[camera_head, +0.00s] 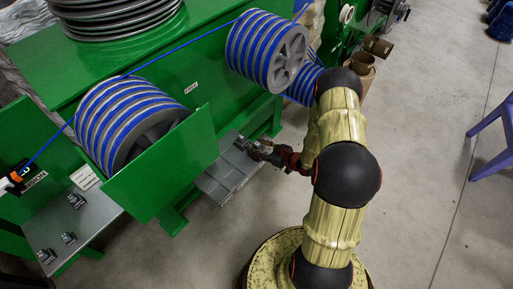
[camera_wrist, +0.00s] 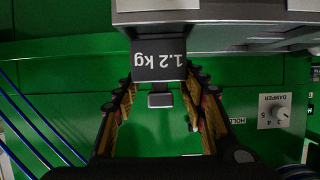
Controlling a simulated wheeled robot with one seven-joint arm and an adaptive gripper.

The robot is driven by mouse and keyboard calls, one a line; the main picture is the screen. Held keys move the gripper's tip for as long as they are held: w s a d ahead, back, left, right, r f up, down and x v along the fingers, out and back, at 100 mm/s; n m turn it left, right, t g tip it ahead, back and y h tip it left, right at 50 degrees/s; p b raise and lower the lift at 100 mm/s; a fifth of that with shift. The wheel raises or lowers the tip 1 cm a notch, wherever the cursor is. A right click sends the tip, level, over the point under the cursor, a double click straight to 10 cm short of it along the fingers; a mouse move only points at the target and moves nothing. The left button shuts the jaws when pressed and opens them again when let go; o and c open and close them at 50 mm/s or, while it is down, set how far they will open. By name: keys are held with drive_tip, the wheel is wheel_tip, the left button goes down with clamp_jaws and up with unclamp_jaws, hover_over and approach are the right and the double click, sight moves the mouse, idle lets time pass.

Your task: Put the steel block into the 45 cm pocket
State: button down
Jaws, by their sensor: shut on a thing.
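The steel block (camera_wrist: 158,60) is dark grey and labelled "1.2 kg", upside down in the wrist view. My gripper (camera_wrist: 158,88) is shut on it, with a fingertip at either side. In the head view my gripper (camera_head: 256,150) is at the upper right of a grey metal tray (camera_head: 222,180) low beside the green machine. A pale grey metal edge (camera_wrist: 215,38) lies just beyond the block in the wrist view. I cannot tell whether block and metal touch. The pocket markings, including 45 cm, are not readable.
Several small dark blocks, one here (camera_head: 69,238), stand on a grey shelf (camera_head: 100,228) at lower left. Blue-cable drums (camera_head: 135,125) and a green panel (camera_head: 165,165) stand left of my gripper. A damper dial (camera_wrist: 281,113) is at right in the wrist view. Floor at right is mostly clear.

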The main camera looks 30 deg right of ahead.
drive_tip(key=shift+f+b, duration=0.45)
drive_tip(key=shift+f, duration=0.5)
drive_tip(key=c, duration=1.1)
unclamp_jaws()
drive_tip(key=shift+s+f, duration=0.1)
drive_tip(key=shift+f, duration=0.05)
drive_tip(key=shift+o, duration=0.2)
